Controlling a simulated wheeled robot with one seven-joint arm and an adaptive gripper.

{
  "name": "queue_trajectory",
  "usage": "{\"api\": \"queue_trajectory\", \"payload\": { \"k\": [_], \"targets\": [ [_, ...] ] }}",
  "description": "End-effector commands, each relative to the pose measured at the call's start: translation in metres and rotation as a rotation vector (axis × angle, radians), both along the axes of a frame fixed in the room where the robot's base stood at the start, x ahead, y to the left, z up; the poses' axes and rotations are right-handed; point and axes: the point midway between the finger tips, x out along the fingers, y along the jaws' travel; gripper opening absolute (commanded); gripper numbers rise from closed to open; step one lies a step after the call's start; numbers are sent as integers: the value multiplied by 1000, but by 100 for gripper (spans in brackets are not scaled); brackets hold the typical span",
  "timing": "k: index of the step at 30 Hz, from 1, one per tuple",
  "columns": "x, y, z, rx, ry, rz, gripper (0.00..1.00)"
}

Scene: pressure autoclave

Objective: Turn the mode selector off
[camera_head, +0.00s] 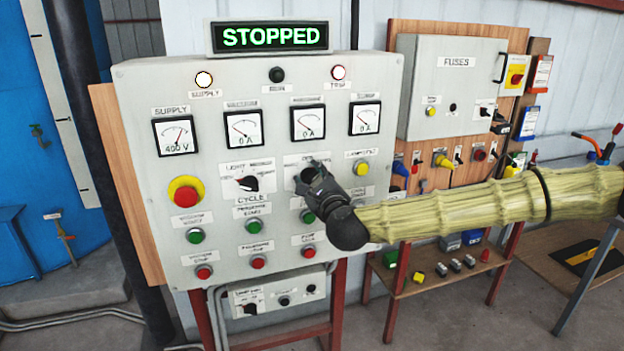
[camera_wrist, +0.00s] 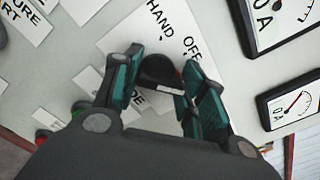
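The mode selector (camera_wrist: 160,72) is a dark rotary knob on the grey control panel (camera_head: 130,90). In the wrist view it sits between the two fingers of my gripper (camera_wrist: 162,88), with the words HAND and OFF on the plate above it. The finger pads stand on either side of the knob, with a visible gap on at least one side; I cannot tell whether either touches it. In the head view my gripper (camera_head: 312,180) is at the panel and covers most of the selector and its label. The knob's exact pointing direction is hard to read.
Left of my gripper is another black rotary switch (camera_head: 248,183). A red emergency button (camera_head: 186,192) sits further left. Green and red push buttons lie below, and a yellow one (camera_head: 361,168) lies right. The sign (camera_head: 268,37) on top reads STOPPED. A fuse box (camera_head: 452,85) stands right.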

Motion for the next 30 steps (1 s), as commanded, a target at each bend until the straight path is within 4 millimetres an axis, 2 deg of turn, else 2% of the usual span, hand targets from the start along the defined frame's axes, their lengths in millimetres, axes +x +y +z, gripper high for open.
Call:
{"api": "queue_trajectory", "payload": {
  "k": [14,30],
  "targets": [
    [0,0,0,-81,-30,-2,18],
    [0,2,1,-507,-170,-2,18]
  ]
}}
